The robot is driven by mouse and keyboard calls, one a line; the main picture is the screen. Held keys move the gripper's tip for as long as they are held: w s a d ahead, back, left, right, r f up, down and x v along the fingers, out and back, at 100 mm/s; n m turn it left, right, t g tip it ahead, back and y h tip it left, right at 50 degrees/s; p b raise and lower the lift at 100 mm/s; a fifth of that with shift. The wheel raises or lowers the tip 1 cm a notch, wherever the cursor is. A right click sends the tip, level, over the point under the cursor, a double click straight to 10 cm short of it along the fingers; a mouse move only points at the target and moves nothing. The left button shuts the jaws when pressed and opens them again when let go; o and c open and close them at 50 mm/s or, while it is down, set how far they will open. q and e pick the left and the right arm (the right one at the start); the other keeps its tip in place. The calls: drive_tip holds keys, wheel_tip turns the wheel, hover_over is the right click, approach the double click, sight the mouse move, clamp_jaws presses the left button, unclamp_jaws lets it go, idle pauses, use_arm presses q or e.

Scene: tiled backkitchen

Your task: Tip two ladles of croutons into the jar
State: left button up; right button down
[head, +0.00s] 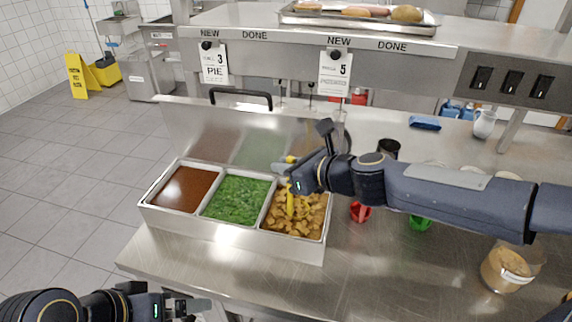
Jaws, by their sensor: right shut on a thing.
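The croutons (308,218) fill the right compartment of a steel three-part container (230,236) on the counter. My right gripper (291,177) is above this compartment, shut on a yellow ladle (290,205). The ladle's lower end reaches down to the croutons; its bowl is not clear to see. A clear jar (508,268) with a white label and tan contents stands at the right front of the counter, well apart from the ladle. My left gripper (190,306) is low at the bottom left, in front of the counter, and its finger gap is unclear.
The other compartments hold brown sauce (186,188) and chopped greens (236,198). A red item (360,212) and a green item (420,224) lie beneath my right arm. A black cup (388,149) stands behind it. A shelf (400,45) with hanging tickets crosses overhead.

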wheel_tip(320, 180, up, 8)
drive_tip(key=p, duration=0.7)
drive_tip(key=shift+r, duration=0.15)
idle(0.4)
